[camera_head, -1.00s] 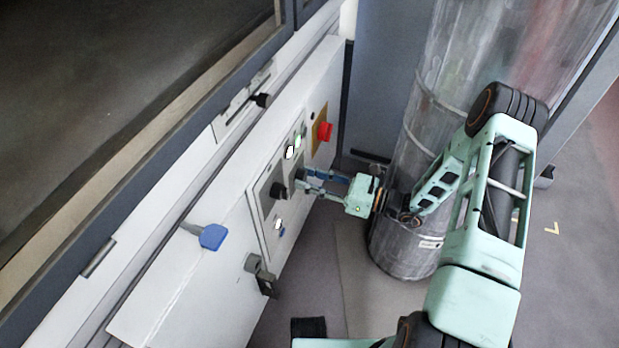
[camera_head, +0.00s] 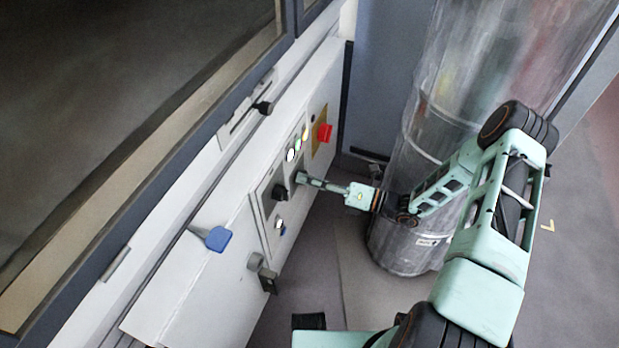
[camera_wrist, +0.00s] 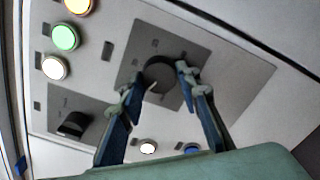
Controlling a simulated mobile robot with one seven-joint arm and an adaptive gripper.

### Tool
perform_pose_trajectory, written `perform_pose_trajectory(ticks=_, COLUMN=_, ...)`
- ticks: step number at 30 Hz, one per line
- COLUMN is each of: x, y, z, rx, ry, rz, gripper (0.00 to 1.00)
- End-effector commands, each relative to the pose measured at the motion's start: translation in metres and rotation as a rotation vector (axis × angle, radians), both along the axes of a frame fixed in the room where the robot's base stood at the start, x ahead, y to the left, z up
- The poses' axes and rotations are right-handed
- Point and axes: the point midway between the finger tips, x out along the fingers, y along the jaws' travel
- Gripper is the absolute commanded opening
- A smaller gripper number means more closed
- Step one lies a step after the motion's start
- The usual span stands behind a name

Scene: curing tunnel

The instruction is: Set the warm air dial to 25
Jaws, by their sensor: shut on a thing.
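A round black dial (camera_wrist: 160,74) sits on a grey plate with small markings, which are too blurred to read. My gripper (camera_wrist: 158,80) is shut on this dial, with one fingertip on each side of it. In the head view my gripper (camera_head: 299,178) reaches the panel from the right and its fingers mostly hide the dial. A second black knob (camera_wrist: 75,124) sits on its own plate to the left in the wrist view, and it also shows in the head view (camera_head: 280,191). I cannot tell either dial's label or setting.
Yellow (camera_wrist: 78,5), green (camera_wrist: 65,37) and white (camera_wrist: 54,68) lamps are lit near the dial. A red button (camera_head: 324,132) is on the panel's far end. A blue handle (camera_head: 217,239) and a latch (camera_head: 267,279) stick out nearer. A grey duct (camera_head: 400,245) stands behind my arm.

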Motion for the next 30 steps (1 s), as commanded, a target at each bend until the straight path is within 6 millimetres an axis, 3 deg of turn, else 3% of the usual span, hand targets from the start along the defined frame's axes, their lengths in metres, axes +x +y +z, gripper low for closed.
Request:
perform_pose_trajectory(ticks=9, x=-0.0008, y=-0.0001, z=0.0002, rx=0.039, ry=0.106, rz=0.000, gripper=0.06)
perform_pose_trajectory(ticks=25, x=-0.0008, y=-0.0001, z=-0.0002, rx=0.045, ry=0.125, rz=0.001, gripper=0.06)
perform_pose_trajectory(ticks=26, x=-0.0008, y=-0.0001, z=-0.0002, rx=0.045, ry=0.125, rz=0.001, gripper=0.34)
perform_pose_trajectory(ticks=30, x=-0.0006, y=-0.0001, z=-0.0001, rx=0.045, ry=0.124, rz=0.000, gripper=0.48)
